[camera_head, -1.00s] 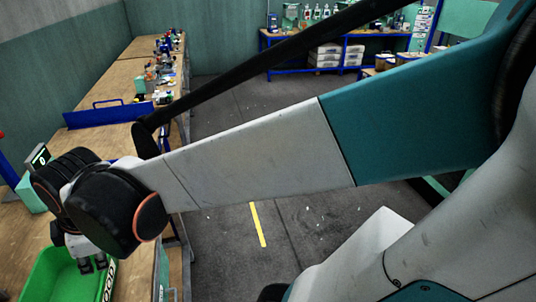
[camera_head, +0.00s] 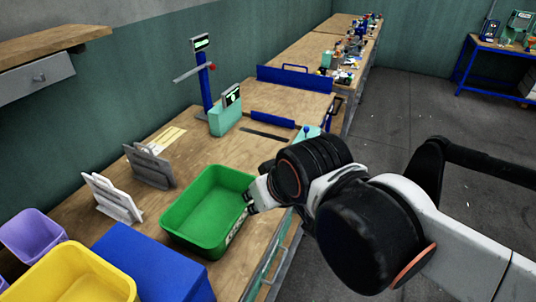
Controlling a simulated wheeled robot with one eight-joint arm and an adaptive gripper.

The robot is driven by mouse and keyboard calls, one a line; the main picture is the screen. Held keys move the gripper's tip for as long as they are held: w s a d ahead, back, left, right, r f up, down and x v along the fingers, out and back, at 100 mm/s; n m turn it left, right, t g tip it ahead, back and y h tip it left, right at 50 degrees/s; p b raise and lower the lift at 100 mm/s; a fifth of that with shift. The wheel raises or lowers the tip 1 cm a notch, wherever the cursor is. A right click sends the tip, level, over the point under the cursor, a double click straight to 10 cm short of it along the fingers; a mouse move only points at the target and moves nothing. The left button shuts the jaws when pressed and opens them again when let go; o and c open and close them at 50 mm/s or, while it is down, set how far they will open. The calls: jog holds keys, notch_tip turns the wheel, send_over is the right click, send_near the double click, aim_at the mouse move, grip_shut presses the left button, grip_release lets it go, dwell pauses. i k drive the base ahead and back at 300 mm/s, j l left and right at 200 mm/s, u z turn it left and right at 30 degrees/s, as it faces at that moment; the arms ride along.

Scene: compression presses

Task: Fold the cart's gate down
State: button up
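A blue upright panel (camera_head: 295,80) with a bar handle on its top edge stands across the wooden worktop, and it looks like the cart's gate. It is raised, not lying flat. The cart itself cannot be told clearly from the row of benches. My gripper (camera_head: 249,199) is at the right rim of a green bin (camera_head: 179,217), well in front of the panel and apart from it. Its fingers are small and partly hidden, so I cannot tell whether they are open or touching the rim. I see nothing held.
A blue post (camera_head: 206,83) with a display and a teal box (camera_head: 225,120) stand left of the panel. Grey holders (camera_head: 150,165), a blue box (camera_head: 152,266) and a yellow bin (camera_head: 70,277) are at lower left. Free floor (camera_head: 390,115) lies right of the benches.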

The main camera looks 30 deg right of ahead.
aim_at(300, 79)
jog(key=i+l, duration=0.2)
jog(key=l, duration=0.25)
jog(key=i+l, duration=0.2)
jog(key=l, duration=0.3)
jog(key=i+l, duration=0.25)
jog(key=l, duration=0.2)
jog(key=i+l, duration=0.2)
jog(key=l, duration=0.3)
jog(key=i+l, duration=0.2)
jog(key=l, duration=0.25)
jog(key=i+l, duration=0.2)
jog(key=l, duration=0.3)
jog(key=i+l, duration=0.25)
jog(key=l, duration=0.2)
jog(key=i+l, duration=0.2)
jog(key=l, duration=0.3)
